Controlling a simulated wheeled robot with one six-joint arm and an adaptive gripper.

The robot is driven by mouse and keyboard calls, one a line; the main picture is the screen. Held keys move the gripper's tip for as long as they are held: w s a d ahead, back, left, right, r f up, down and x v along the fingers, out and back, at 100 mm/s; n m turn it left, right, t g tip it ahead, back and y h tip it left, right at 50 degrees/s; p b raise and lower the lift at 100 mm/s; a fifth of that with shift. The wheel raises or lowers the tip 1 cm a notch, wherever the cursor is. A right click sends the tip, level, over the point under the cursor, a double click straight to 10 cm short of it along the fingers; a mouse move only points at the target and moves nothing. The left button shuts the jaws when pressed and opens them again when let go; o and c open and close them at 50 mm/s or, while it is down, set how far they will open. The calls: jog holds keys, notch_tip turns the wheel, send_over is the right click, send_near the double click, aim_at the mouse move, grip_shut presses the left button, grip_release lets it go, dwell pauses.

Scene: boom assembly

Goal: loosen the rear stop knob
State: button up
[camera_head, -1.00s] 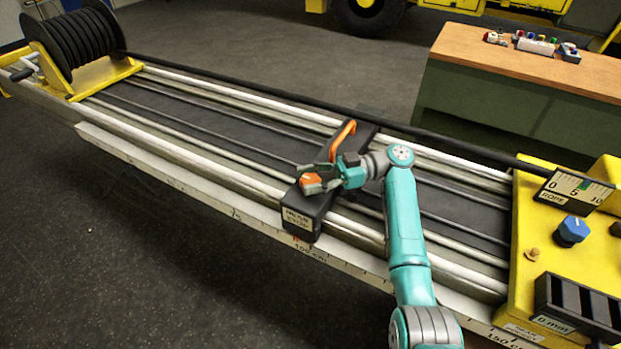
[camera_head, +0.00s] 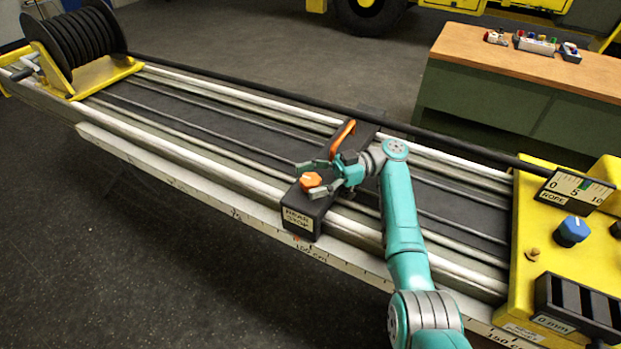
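The rear stop (camera_head: 305,214) is a dark block across the rails, its front label reading "REAR STOP", near the 100 cm mark. Its orange knob (camera_head: 311,181) sits on top near the front end. An orange handle (camera_head: 342,138) stands at its far end. My gripper (camera_head: 308,177) is open at the knob, its fingers spread to the left, one finger behind the knob and one in front. I cannot tell whether a finger touches the knob.
A black cable drum (camera_head: 75,45) stands at the far left of the rails. A yellow console (camera_head: 540,235) with a blue knob (camera_head: 572,231) and a rope gauge (camera_head: 572,188) is at the right. A workbench (camera_head: 520,58) stands behind. A dark rod runs along the far rail.

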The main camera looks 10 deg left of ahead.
aim_at(310, 179)
jog(key=shift+r, duration=0.15)
notch_tip(310, 179, up, 10)
jog(key=shift+f, duration=0.15)
dwell(0.4)
